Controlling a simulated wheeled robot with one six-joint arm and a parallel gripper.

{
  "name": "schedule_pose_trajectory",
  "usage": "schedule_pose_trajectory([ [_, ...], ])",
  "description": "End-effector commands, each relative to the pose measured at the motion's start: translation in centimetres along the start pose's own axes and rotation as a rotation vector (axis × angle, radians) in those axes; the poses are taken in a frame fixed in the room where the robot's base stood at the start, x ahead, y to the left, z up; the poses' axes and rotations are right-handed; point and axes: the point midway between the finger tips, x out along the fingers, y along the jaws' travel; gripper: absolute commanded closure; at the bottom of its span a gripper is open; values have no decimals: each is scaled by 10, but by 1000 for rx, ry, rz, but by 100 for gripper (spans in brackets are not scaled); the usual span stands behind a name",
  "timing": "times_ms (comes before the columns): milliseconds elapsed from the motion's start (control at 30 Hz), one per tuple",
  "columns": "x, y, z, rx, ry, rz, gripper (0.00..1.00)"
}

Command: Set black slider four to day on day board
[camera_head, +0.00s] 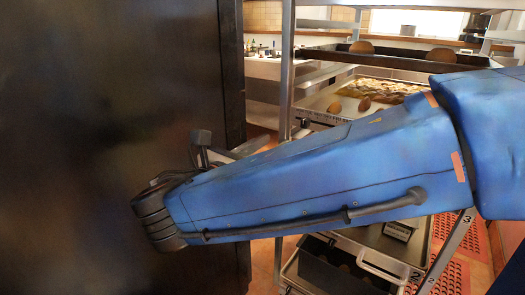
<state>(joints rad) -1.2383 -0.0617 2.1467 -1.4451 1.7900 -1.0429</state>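I cannot make out the day board or black slider four in the head view. My blue arm reaches from the right edge across the middle to a dark wrist joint at the left. Part of my gripper (205,150) seems to show as dark and grey pieces just above the wrist, close to the edge of a large dark panel. My arm hides most of it. I cannot tell whether it is open or shut, or whether it touches anything.
The large dark, plain panel (90,110) fills the left side. A metal rack (287,60) behind my arm holds trays with round brown items (361,47). A lower drawer or tray (345,270) shows beneath my arm. A counter with bottles (262,66) stands farther back.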

Motion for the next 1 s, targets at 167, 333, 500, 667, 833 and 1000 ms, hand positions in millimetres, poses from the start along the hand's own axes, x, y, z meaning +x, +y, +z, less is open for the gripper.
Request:
schedule_pose_trajectory([
  [167,-20,0,0,1,1,1,66],
  [333,-27,0,0,1,0,0,66],
  [500,-28,0,0,1,0,0,66],
  [667,-28,0,0,1,1,-1,66],
  [833,-10,-13,-6,25,42,-35,66],
  [1000,35,-55,-28,119,169,-140,66],
])
